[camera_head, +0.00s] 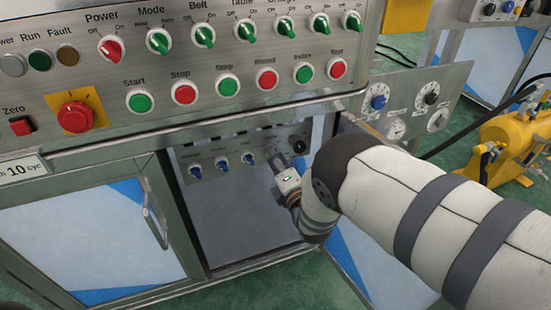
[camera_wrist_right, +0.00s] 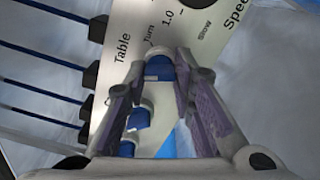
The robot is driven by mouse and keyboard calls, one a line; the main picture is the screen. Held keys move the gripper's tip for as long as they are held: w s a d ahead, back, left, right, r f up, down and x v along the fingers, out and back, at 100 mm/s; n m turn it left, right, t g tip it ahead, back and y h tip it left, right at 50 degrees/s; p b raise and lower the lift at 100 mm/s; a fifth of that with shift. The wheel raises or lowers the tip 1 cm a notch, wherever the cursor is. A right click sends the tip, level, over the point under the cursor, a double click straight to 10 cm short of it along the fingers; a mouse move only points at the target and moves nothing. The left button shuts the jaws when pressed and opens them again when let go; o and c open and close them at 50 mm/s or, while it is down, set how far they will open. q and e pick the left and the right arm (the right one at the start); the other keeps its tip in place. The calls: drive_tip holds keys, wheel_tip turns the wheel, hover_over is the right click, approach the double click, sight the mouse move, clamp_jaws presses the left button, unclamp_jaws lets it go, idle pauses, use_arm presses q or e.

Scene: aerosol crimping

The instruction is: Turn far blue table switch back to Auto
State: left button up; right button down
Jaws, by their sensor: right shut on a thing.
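The blue table switch (camera_wrist_right: 159,68) is a blue knob with a pale base on a light panel, beside the printed word "Table" in the right wrist view. My right gripper (camera_wrist_right: 161,75) is shut on this knob, one finger on each side. In the head view my right gripper (camera_head: 277,165) reaches into the open compartment at the panel's right part, and the hand hides the gripped knob. The pointer's exact setting is hidden by the fingers. My left gripper is not in view.
Other blue knobs (camera_head: 222,164) sit left on the same inner panel, with a black knob (camera_head: 299,147) at its right. The main control panel (camera_head: 215,112) overhangs. An open cabinet door (camera_head: 352,262) stands beside my forearm.

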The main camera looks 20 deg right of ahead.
drive_tip(key=shift+n+b, duration=0.45)
drive_tip(key=shift+n, duration=1.85)
drive_tip(key=shift+d, duration=0.1)
drive_tip(key=c, duration=1.4)
unclamp_jaws()
drive_tip(key=shift+o, duration=0.2)
drive_tip(key=s, duration=1.2)
drive_tip(key=shift+d, duration=0.2)
